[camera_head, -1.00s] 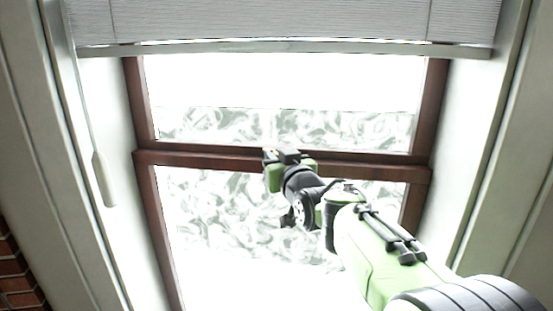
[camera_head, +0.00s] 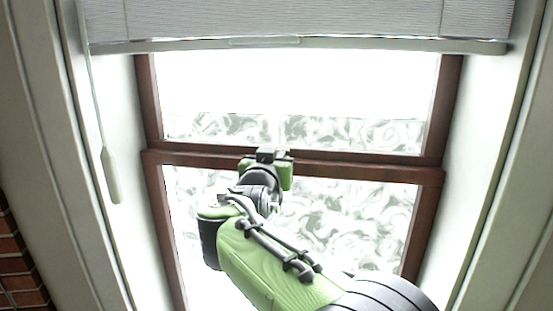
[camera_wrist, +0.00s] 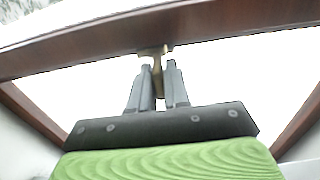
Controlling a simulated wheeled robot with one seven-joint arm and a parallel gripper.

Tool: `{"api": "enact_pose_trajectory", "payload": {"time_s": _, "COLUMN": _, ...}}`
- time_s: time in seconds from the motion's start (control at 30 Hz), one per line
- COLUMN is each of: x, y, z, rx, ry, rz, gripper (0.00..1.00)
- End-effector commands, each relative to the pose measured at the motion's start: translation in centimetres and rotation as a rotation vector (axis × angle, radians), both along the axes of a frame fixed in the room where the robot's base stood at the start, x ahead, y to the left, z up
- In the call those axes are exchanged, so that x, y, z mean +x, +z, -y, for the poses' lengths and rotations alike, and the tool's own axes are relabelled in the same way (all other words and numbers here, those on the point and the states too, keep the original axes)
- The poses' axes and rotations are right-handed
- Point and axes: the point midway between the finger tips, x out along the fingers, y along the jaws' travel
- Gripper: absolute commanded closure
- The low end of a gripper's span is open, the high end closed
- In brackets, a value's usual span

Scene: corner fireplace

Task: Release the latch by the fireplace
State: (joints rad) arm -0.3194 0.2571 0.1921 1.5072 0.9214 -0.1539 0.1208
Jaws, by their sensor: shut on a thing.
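The latch (camera_wrist: 156,54) is a small brass-coloured piece on the dark wooden window rail in the wrist view. My gripper (camera_wrist: 157,75) has its two dark fingers close together on either side of the latch, shut on it. In the head view my gripper (camera_head: 268,156) is at the middle rail of the window (camera_head: 370,170), and it hides the latch there.
The brown-framed window has bright panes with a swirled pattern. A grey blind (camera_head: 300,20) hangs across the top. A cord with a pale pull (camera_head: 111,175) hangs at the left. Brickwork (camera_head: 20,262) shows at the lower left. Pale walls flank the window.

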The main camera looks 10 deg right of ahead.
Motion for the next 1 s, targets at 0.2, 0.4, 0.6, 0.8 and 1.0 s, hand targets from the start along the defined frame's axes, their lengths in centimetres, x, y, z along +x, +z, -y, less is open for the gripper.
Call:
{"api": "enact_pose_trajectory", "payload": {"time_s": 0.2, "x": 0.0, "y": 0.0, "z": -0.1, "rx": 0.000, "ry": -0.005, "rz": 0.000, "gripper": 1.00}}
{"api": "enact_pose_trajectory", "payload": {"time_s": 0.4, "x": 0.0, "y": 0.0, "z": -0.1, "rx": 0.000, "ry": -0.005, "rz": 0.000, "gripper": 0.81}}
{"api": "enact_pose_trajectory", "payload": {"time_s": 0.6, "x": 0.0, "y": 0.0, "z": 0.0, "rx": 0.000, "ry": -0.005, "rz": 0.000, "gripper": 0.63}}
{"api": "enact_pose_trajectory", "payload": {"time_s": 0.8, "x": -0.1, "y": 0.0, "z": -0.1, "rx": 0.000, "ry": -0.005, "rz": 0.001, "gripper": 0.63}}
{"api": "enact_pose_trajectory", "payload": {"time_s": 1.0, "x": -3.3, "y": -0.2, "z": -1.7, "rx": 0.001, "ry": 0.002, "rz": 0.004, "gripper": 0.63}}
